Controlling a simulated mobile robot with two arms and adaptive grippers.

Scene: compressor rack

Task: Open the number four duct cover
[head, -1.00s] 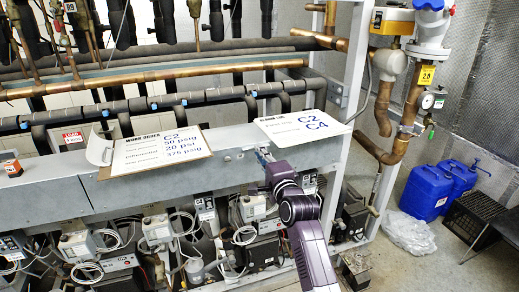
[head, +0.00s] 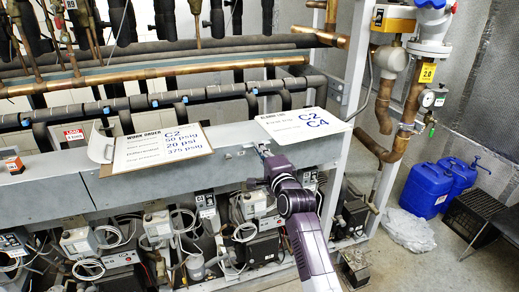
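The duct is a long grey metal channel (head: 60,185) across the rack, with flat grey covers along it. I cannot make out a number four on any cover. My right gripper (head: 264,151) is at the front upper edge of the duct, just below the left part of this sign. Its fingers are small and partly hidden, so I cannot tell whether they are open, shut or touching the cover. My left gripper is out of view.
A clipboard with a work order (head: 160,150) lies on the duct left of my gripper. Compressor boxes and cables (head: 160,225) crowd below. Copper pipes run behind. Blue jugs (head: 428,190) and a black crate (head: 474,212) stand on the floor at right.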

